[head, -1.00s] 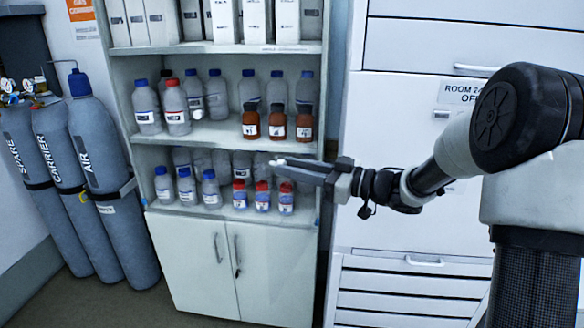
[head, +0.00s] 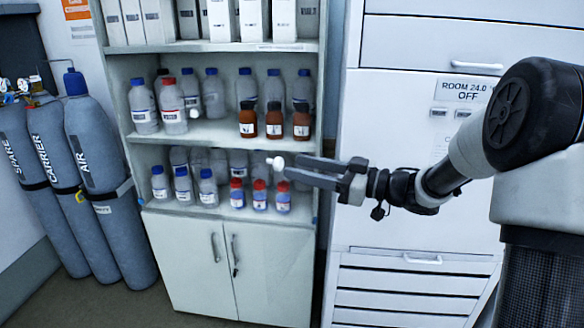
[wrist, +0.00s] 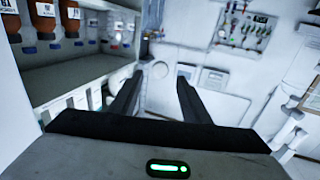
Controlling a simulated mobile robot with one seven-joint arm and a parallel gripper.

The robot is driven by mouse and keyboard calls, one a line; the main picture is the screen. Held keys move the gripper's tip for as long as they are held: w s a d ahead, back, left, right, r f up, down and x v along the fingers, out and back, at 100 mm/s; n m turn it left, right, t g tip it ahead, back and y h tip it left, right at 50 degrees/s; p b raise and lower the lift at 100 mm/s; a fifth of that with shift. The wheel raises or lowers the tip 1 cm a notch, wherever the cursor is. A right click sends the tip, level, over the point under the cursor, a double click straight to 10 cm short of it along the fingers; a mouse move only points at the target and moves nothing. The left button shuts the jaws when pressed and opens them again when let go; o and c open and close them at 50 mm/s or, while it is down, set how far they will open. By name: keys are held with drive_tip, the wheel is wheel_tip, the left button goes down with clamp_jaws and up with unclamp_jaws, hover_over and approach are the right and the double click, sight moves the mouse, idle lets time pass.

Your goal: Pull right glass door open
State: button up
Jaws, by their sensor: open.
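The open-shelved upper part of a white cabinet holds bottles; the right door's glass is too clear to make out. A small white round knob (head: 277,162) shows in front of the lower shelf, right of the middle. A second white knob (head: 193,113) shows further left and higher. My gripper (head: 288,170) points left from the right side, its fingertips just right of the near knob. The fingers are apart with nothing held. Contact cannot be told.
Brown bottles (head: 274,121) and red-capped bottles (head: 260,196) stand on the shelves behind the knob. Closed solid doors (head: 240,268) are below. Gas cylinders (head: 105,175) stand at the left. A white drawer unit (head: 400,250) is at the right, behind my arm.

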drive_tip(key=b+v, duration=0.1)
drive_tip(key=v, duration=1.3)
drive_tip(key=shift+w+a, duration=0.1)
